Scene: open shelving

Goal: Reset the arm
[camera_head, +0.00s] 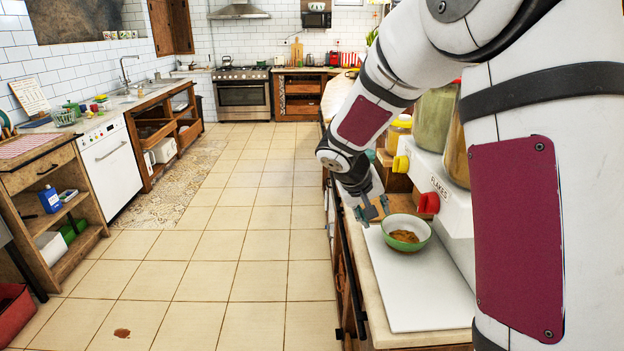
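My gripper (372,212) hangs at the end of my bent arm, over the right counter. Its fingers point down and look apart, with nothing visible between them. It is just left of a green bowl (418,229) that holds some brown food. The bowl stands on a white board (420,290). My arm reaches in from the upper right and hides part of the counter and the containers behind it.
A white dispenser labelled FLAKES (438,187) with a red knob (429,203) and a yellow knob (401,164) stands close right of my gripper. A dishwasher (111,168) and oven (243,98) are farther off.

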